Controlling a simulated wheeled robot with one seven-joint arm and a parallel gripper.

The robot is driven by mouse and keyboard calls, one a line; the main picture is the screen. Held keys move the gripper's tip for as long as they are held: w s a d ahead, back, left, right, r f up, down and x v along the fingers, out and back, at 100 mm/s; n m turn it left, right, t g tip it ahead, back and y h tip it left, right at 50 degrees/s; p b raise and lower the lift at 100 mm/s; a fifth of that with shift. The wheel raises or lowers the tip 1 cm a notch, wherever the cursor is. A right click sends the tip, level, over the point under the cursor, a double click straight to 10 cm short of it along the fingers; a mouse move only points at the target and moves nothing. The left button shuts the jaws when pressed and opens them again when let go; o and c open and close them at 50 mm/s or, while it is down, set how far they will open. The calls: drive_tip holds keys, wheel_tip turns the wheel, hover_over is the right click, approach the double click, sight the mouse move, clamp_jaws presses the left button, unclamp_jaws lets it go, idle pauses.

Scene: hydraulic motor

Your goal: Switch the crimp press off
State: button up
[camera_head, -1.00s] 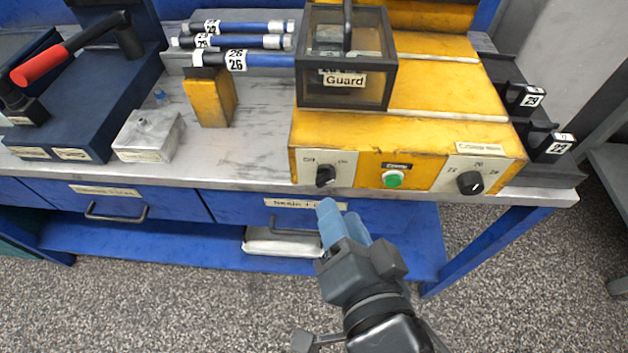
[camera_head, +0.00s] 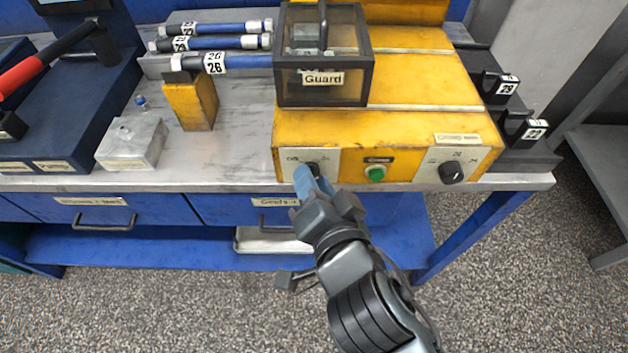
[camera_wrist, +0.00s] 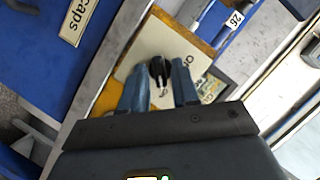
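The yellow crimp press (camera_head: 400,128) stands on the bench. Its front has a black switch knob (camera_head: 312,168) on a pale plate at the left, a green button (camera_head: 376,174) in the middle and a black dial (camera_head: 451,172) at the right. My gripper (camera_head: 313,180) is in front of the left knob and partly hides it in the head view. In the wrist view, the knob (camera_wrist: 160,69) lies between the two blue fingertips (camera_wrist: 158,78), with a gap on each side. The fingers are open. The small lettering around the knob is hard to read.
A clear guard box (camera_head: 323,55) stands on the press. Blue hoses (camera_head: 235,62), a yellow block (camera_head: 190,101) and a grey metal block (camera_head: 132,145) are on the bench to the left. Drawer handles (camera_head: 105,222) project below the bench edge.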

clamp_jaws()
drive_tip(key=shift+r, duration=0.15)
idle(0.4)
drive_tip(key=n+h+p, duration=0.1)
drive_tip(key=n+h, duration=0.1)
drive_tip(key=n, duration=0.2)
drive_tip(key=n+h+p, duration=0.2)
drive_tip(key=n+h, duration=0.1)
drive_tip(key=n, duration=0.1)
drive_tip(key=a+n+h+p, duration=0.1)
drive_tip(key=n+h, duration=0.2)
drive_tip(key=n, duration=0.1)
drive_tip(key=shift+w+p, duration=0.2)
drive_tip(key=shift+p, duration=0.1)
idle(0.4)
idle(0.4)
